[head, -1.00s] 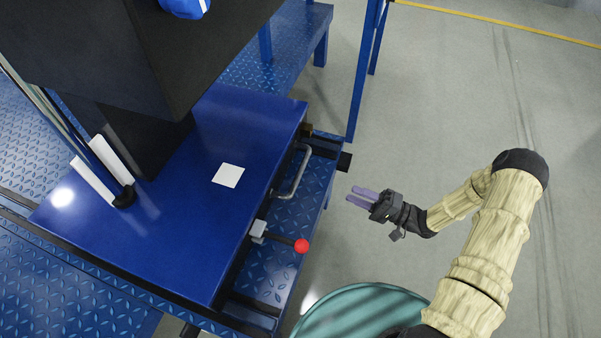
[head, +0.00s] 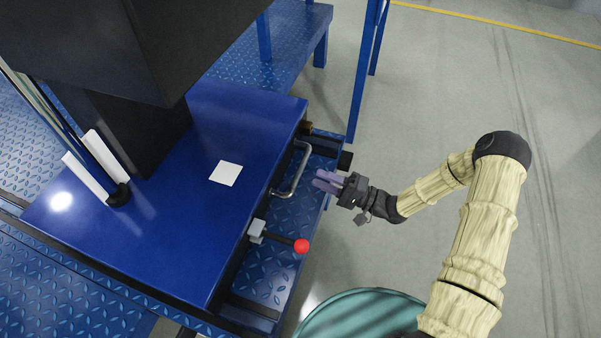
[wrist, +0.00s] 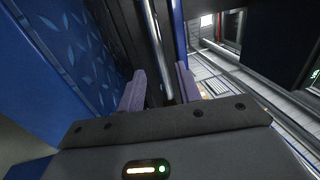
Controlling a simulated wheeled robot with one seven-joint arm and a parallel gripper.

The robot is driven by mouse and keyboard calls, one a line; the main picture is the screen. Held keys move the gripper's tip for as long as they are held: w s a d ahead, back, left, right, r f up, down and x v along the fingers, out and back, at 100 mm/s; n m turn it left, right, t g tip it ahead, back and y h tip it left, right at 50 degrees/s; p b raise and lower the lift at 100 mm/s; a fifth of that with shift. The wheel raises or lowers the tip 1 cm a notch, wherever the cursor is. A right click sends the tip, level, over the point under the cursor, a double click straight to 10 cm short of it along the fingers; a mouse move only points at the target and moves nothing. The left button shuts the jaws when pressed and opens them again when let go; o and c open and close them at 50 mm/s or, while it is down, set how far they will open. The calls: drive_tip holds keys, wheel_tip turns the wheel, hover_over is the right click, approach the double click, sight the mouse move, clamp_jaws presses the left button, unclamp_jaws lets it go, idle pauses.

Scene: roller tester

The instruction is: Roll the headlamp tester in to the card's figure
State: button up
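The headlamp tester has a blue base (head: 170,240) with a black column (head: 140,140) and a large dark box (head: 150,40) above. A blank-looking white card (head: 225,173) lies on the base; no figure is readable. A grey bar handle (head: 297,170) is on the base's right side. Below it is a lever with a red ball (head: 302,246). My gripper (head: 324,182) is open just right of the handle, fingers pointing at it. In the wrist view, the handle bar (wrist: 157,45) appears between my two purple fingers (wrist: 160,88), apparently not clamped.
Blue tread-plate (head: 265,270) runs under and beside the base. A blue upright post (head: 361,80) stands behind my gripper. A teal round-edged surface (head: 350,315) is at the bottom. Grey floor (head: 440,90) to the right is clear.

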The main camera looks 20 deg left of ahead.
sight(300, 168)
drive_tip(key=b+x, duration=0.1)
drive_tip(key=x, duration=0.4)
drive_tip(key=shift+a+b, duration=0.35)
drive_tip(key=shift+a, duration=0.05)
drive_tip(key=shift+w+a+r, duration=0.1)
drive_tip(key=shift+a+r, duration=0.1)
drive_tip(key=shift+a, duration=0.45)
drive_tip(key=shift+w, duration=0.1)
clamp_jaws()
